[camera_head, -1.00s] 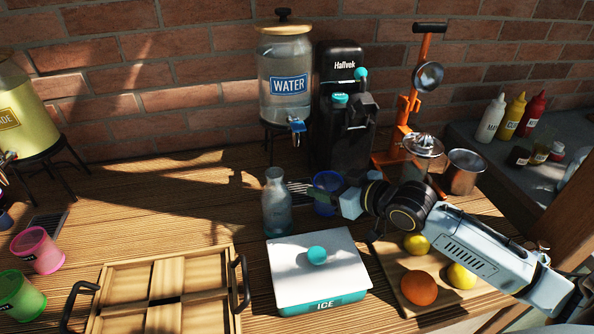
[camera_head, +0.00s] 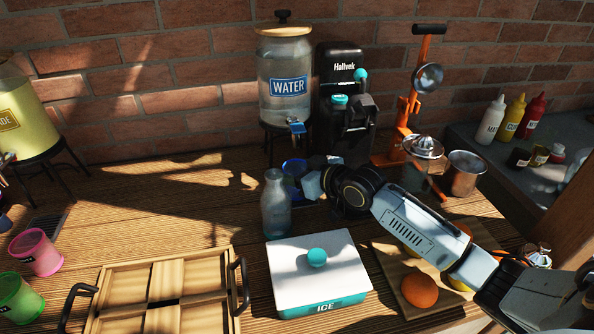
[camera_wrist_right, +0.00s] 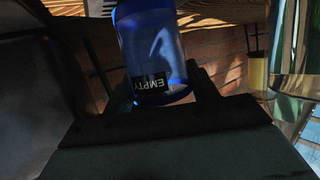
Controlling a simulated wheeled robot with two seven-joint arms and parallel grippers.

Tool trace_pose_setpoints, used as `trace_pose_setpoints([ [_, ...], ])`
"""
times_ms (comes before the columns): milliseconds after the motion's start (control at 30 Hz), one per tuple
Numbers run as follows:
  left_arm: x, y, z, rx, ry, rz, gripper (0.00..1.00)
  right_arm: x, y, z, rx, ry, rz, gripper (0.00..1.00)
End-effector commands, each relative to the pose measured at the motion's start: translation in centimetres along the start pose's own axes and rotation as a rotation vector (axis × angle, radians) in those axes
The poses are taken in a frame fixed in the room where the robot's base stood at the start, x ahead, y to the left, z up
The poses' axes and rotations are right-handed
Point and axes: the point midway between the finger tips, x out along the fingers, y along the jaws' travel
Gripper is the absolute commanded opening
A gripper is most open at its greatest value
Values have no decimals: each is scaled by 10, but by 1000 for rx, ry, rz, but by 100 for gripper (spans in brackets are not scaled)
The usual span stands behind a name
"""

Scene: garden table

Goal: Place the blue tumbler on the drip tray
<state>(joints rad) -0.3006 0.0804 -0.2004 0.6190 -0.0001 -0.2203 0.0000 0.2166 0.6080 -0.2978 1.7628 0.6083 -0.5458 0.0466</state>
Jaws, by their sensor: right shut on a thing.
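The blue tumbler (camera_head: 293,167) is below the water dispenser's tap, partly behind the clear bottle and my right gripper. My right gripper (camera_head: 306,184) is shut on it from the right. In the right wrist view the tumbler (camera_wrist_right: 150,50) is between the two fingers, its EMPTY label upside down in the picture. The drip tray under the water dispenser is hidden now behind the tumbler, bottle and gripper. I cannot tell whether the tumbler touches it. My left gripper is not in view.
The clear bottle (camera_head: 275,204) stands close in front of the tumbler. The water dispenser (camera_head: 286,100) and black machine (camera_head: 340,120) stand behind. The ice box (camera_head: 315,270), wooden tray (camera_head: 160,300) and fruit board (camera_head: 391,274) are in front.

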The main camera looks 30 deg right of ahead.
Motion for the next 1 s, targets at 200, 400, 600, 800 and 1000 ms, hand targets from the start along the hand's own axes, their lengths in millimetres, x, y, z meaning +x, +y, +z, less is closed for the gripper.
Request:
trace_pose_setpoints([
  [200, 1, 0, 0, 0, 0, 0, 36, 1, 0, 2, 0, 0, 0, 35],
  [400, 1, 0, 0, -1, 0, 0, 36, 1, 0, 2, 0, 0, 0, 80],
  [600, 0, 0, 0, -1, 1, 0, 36, 0, 0, 2, 0, 0, 0, 80],
  [800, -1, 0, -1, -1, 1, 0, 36, -7, 1, 0, -1, 0, 1, 80],
  [1000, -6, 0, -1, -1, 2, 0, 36, -43, 1, 1, -3, -2, 1, 80],
])
